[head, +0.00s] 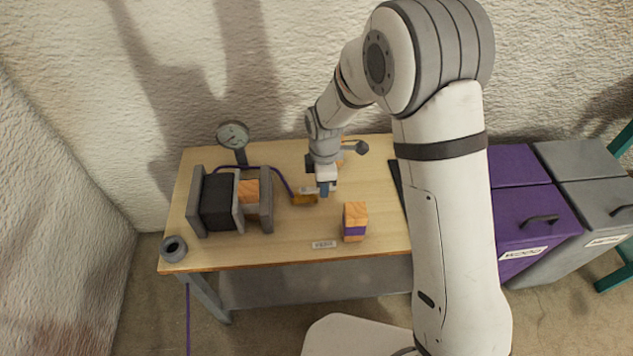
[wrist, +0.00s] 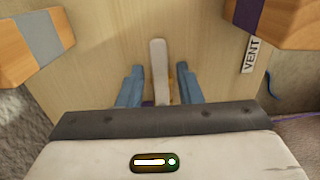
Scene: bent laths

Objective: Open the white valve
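The white valve handle (wrist: 159,65) is a flat lever. In the wrist view it runs lengthwise between the two blue fingers of my gripper (wrist: 159,87). The fingers stand apart, with a visible gap on each side of the handle. In the head view my gripper (head: 324,189) is low over the middle of the table, and a pale piece of the handle (head: 309,190) shows beside it. A brass-coloured fitting (head: 304,200) lies just under it. The handle's near end and most of the valve body are hidden by my gripper.
A wooden block with a purple band (head: 355,221) stands to the right, near a VENT label (wrist: 252,42). A grey press (head: 216,203) holding a wooden block, with a gauge (head: 233,136) behind, stands left. Purple and grey bins (head: 535,215) stand right of the table (head: 285,255).

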